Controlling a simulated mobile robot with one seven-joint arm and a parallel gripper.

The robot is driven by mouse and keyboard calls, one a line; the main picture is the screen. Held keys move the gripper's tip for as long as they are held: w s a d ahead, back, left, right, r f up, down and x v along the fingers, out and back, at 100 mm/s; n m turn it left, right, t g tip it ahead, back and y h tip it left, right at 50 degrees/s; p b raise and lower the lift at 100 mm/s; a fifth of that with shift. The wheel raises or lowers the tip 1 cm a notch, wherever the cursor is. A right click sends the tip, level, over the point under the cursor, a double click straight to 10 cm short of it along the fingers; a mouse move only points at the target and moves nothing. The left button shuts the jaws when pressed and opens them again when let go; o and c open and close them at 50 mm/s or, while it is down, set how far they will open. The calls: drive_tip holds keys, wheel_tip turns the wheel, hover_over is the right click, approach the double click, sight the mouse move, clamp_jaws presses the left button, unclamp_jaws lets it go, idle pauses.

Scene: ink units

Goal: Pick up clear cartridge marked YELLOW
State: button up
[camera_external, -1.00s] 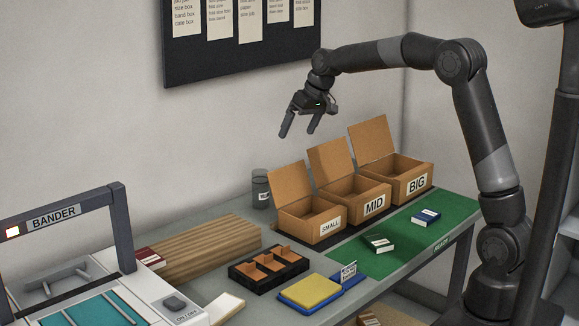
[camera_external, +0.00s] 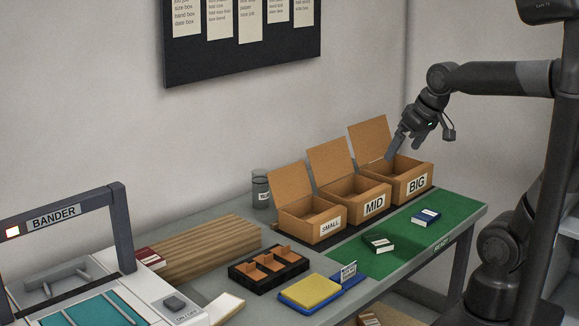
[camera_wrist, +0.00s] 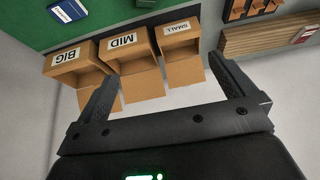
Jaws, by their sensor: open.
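A clear, greyish cylindrical cartridge (camera_external: 261,190) with a white label stands upright at the back of the table, left of the SMALL box; its label is too small to read for certain. My gripper (camera_external: 403,150) is open and empty, overlapping the BIG box in the external view. The wrist view shows its two fingers (camera_wrist: 166,70) spread apart with nothing between them. I cannot make out the cartridge in the wrist view.
Open cardboard boxes marked SMALL (camera_external: 297,228), MID (camera_external: 342,212) and BIG (camera_external: 422,190) line the table's back, lids raised. A wood stack (camera_external: 200,255) lies left of the cartridge. Small packs (camera_external: 379,243) lie on the green mat (camera_external: 350,263). A black tray (camera_external: 243,280) sits in front.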

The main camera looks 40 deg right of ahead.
drive_tip(key=s+f, duration=0.3)
drive_tip(key=s, duration=0.3)
drive_tip(key=shift+s+d+f, duration=0.2)
drive_tip(key=shift+d+f, duration=0.05)
drive_tip(key=c, duration=0.7)
